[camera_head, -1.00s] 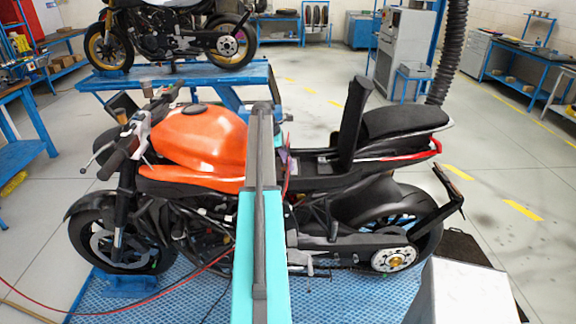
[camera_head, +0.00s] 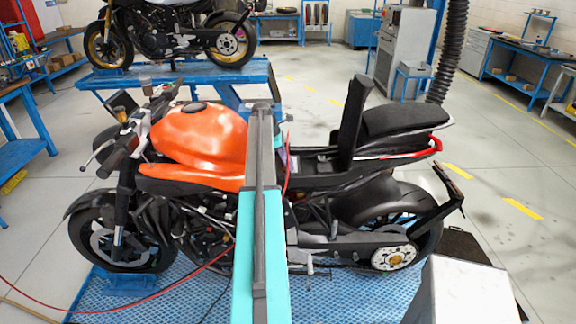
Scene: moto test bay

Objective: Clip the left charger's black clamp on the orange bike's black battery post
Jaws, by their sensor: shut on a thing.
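The orange bike (camera_head: 202,134) stands side-on across the picture, its front wheel at the left. Its seat (camera_head: 404,119) is tipped up, and the black open bay (camera_head: 318,160) under it shows just right of my arm. My teal and grey arm reaches up over the middle of the bike and hides part of it. A small teal part of my arm shows beside it at the bay's left edge. My gripper is hidden behind the arm. I cannot make out the black clamp, the battery post or the left charger. A thin red cable (camera_head: 288,172) runs beside the arm at the bay.
A blue mesh platform (camera_head: 118,304) lies under the bike. Another red cable (camera_head: 110,309) runs from the left edge towards the engine. A second motorcycle (camera_head: 172,38) stands on a blue lift (camera_head: 180,79) behind. A pale box (camera_head: 468,292) is at the lower right. Open floor lies right of the bike.

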